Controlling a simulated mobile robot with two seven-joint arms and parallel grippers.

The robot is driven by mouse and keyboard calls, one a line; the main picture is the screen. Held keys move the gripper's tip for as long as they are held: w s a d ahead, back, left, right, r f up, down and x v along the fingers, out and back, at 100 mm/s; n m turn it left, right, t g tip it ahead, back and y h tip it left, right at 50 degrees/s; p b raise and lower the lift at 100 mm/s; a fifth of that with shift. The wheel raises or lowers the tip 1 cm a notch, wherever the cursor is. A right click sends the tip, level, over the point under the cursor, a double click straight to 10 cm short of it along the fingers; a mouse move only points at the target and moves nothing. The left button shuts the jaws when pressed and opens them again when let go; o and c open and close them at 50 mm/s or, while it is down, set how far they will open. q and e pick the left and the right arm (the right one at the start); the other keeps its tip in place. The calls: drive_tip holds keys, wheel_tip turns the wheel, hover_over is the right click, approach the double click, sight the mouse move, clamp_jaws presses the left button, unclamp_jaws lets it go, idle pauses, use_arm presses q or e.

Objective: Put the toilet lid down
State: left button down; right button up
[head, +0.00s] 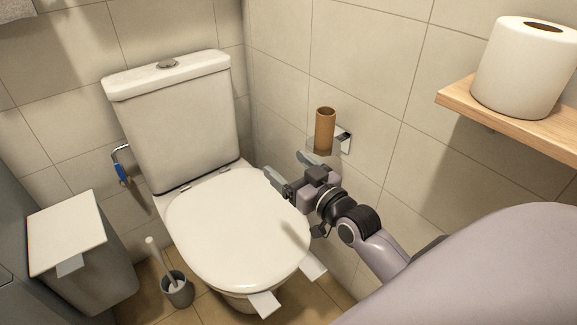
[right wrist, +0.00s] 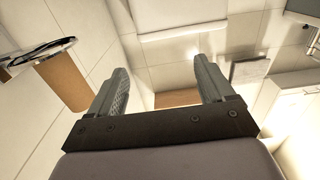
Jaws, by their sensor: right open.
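The white toilet (head: 230,230) stands against the tiled wall in the head view. Its lid (head: 235,225) lies flat over the bowl, down, with its hinges at the tank (head: 175,120). My right gripper (head: 287,166) is near the right rear side of the lid, fingers pointing toward the tank. It is open and empty; I cannot tell whether it touches the lid. Its two spread fingers also show in the right wrist view (right wrist: 162,66), with nothing between them. My left gripper is not in view.
An empty cardboard roll (head: 325,131) on a wall holder is just behind my right gripper. A wooden shelf (head: 450,97) holds a paper roll (head: 525,68) at right. A toilet brush (head: 177,288) and a lidded bin (head: 68,235) stand left of the toilet.

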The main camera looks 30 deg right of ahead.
clamp_jaws()
idle(0.7)
drive_tip(key=c, duration=1.4)
unclamp_jaws()
drive_tip(key=shift+o, duration=0.9)
unclamp_jaws()
drive_tip(key=s+p, duration=0.1)
drive_tip(key=s, duration=0.6)
drive_tip(key=shift+d, duration=0.3)
